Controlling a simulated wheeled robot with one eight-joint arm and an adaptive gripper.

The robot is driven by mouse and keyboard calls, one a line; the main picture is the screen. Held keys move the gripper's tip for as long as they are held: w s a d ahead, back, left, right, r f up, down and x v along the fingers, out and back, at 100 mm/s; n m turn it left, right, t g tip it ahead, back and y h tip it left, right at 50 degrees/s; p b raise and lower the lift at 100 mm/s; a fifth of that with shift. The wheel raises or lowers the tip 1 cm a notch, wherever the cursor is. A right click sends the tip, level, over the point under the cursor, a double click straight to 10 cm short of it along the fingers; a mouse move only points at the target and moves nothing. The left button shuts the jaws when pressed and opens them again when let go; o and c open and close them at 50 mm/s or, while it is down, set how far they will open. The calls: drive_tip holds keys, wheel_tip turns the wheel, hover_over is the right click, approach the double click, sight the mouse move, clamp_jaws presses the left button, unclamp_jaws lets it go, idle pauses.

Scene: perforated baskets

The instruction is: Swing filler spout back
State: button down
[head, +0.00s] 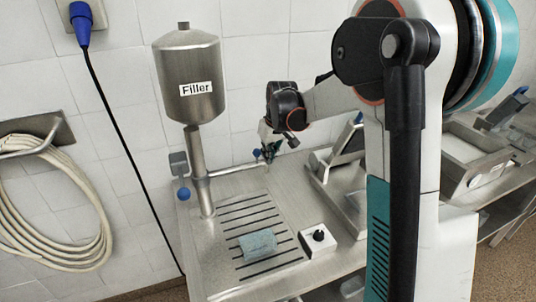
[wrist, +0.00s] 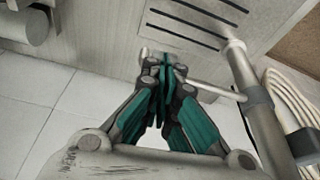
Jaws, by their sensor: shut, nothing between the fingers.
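The filler (head: 192,85) is a steel tank labelled "Filler" on an upright column (head: 200,170) against the tiled wall. Its thin spout (head: 232,168) runs from a collar on the column to the right, roughly along the wall. In the wrist view the spout (wrist: 208,88) runs from the collar towards my fingertips and passes behind them. My gripper (head: 270,152) is at the spout's outer end in the head view. In the wrist view my gripper (wrist: 166,62) is shut, its teal fingers together and empty. I cannot tell whether the fingers touch the spout.
Steel equipment (head: 340,180) stands right of my gripper. A coiled hose (head: 50,205) hangs left. The counter's front left is clear.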

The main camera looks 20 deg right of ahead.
drive_tip(key=s+p+v, duration=0.1)
drive_tip(key=v, duration=0.9)
drive_tip(key=shift+s+d+r, duration=0.15)
drive_tip(key=shift+s+d, duration=0.05)
drive_tip(key=shift+s, duration=0.1)
